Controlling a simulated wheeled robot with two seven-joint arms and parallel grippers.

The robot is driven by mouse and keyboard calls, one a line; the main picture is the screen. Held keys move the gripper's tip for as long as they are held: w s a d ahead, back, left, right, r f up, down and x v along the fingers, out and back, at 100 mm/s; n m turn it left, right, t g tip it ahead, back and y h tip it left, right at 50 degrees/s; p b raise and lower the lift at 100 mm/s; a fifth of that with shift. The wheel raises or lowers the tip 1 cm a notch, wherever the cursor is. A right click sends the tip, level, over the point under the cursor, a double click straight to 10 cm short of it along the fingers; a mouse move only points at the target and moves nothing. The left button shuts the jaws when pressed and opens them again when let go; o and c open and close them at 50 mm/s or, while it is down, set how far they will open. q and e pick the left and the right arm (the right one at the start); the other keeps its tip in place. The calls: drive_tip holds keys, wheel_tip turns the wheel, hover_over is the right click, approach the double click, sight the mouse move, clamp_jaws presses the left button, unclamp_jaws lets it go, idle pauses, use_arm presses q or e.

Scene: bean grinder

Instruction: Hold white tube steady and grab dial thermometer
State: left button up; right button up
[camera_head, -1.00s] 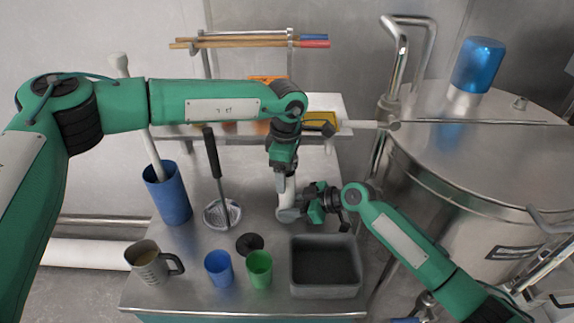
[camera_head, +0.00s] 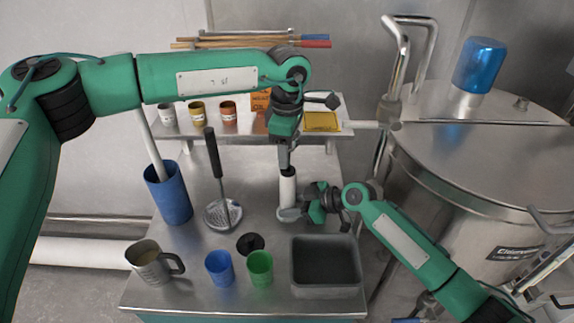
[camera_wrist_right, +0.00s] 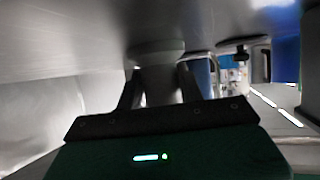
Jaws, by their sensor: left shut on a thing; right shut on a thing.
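The white tube (camera_head: 288,190) stands upright on the steel table, its top end dark. My right gripper (camera_head: 308,206) comes in from the right and is shut on the tube near its base. In the right wrist view the fingers of my right gripper (camera_wrist_right: 158,90) are on both sides of the pale tube (camera_wrist_right: 158,80). My left gripper (camera_head: 285,160) points down just above the tube's top and is shut on the dial thermometer, which is too small and too covered by the fingers to make out. I cannot tell whether its stem is still inside the tube.
A grey bin (camera_head: 325,291), green cup (camera_head: 259,268), blue cup (camera_head: 219,268) and black disc (camera_head: 250,243) lie in front. A strainer (camera_head: 222,214), tall blue container (camera_head: 168,193) and metal mug (camera_head: 150,264) are left. A shelf (camera_head: 333,128) stands behind; a steel vat (camera_head: 480,165) is right.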

use_arm(q)
wheel_tip(320, 180, up, 12)
drive_tip(key=shift+f, duration=0.2)
use_arm(e)
drive_tip(key=o, duration=0.8)
drive_tip(key=shift+d, duration=0.1)
